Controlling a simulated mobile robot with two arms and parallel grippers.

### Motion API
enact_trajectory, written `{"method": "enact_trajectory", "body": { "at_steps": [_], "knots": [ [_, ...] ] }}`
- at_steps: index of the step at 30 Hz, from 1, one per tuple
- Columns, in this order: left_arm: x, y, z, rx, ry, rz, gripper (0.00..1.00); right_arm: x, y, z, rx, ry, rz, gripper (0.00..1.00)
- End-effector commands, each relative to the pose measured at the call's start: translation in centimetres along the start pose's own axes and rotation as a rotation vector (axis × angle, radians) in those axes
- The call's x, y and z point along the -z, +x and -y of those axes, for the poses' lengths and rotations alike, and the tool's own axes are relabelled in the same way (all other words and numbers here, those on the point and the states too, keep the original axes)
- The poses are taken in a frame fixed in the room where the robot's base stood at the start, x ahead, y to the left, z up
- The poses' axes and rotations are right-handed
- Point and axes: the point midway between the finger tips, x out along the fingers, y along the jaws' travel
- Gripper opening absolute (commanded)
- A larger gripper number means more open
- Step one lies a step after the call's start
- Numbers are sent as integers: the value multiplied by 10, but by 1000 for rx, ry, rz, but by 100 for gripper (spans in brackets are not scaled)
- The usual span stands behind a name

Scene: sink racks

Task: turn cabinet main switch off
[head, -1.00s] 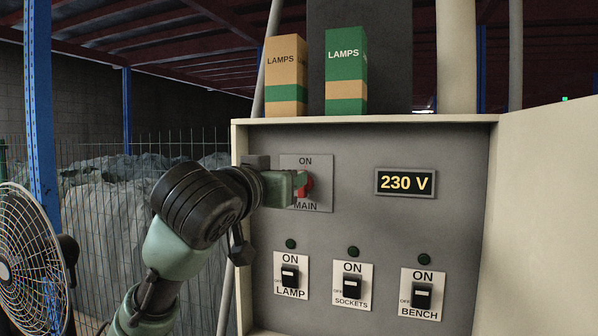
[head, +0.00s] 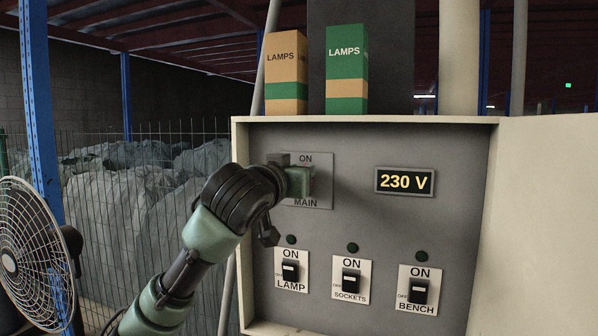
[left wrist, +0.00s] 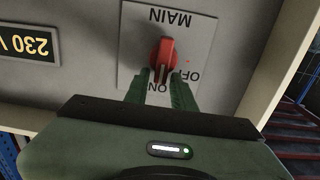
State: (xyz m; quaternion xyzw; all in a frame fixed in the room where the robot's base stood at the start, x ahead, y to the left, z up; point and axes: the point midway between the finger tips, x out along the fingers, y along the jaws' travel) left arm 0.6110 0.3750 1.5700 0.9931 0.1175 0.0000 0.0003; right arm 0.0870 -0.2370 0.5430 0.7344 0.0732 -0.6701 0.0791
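The main switch is a red rotary knob (left wrist: 164,50) on a grey plate marked ON, OFF and MAIN. The left wrist view shows it upside down, with the knob's grip pointing at ON. In the head view my gripper hides the knob, and part of its plate (head: 323,199) shows. My left gripper (left wrist: 162,78) is at the plate, its green fingers on either side of the knob's grip with a gap between them. I cannot tell whether they touch it. In the head view the left gripper (head: 312,182) reaches in from the left. My right gripper is not in view.
The cabinet's display (head: 405,181) reads 230 V. Below are LAMP (head: 290,271), SOCKETS (head: 351,281) and BENCH (head: 419,291) switches with dark indicators. The open door (head: 545,220) stands right. Two lamp boxes (head: 346,70) stand on top; a fan (head: 35,255) stands left.

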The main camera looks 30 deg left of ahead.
Motion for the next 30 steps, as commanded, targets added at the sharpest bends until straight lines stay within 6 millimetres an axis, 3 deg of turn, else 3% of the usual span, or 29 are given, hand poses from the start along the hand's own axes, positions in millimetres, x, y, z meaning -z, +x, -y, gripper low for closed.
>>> {"method": "enact_trajectory", "body": {
  "at_steps": [17,30],
  "knots": [
    [-7,1,-1,-2,-44,15,0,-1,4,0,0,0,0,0],
    [-12,2,4,-8,-374,19,0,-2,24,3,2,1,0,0]
  ]
}}
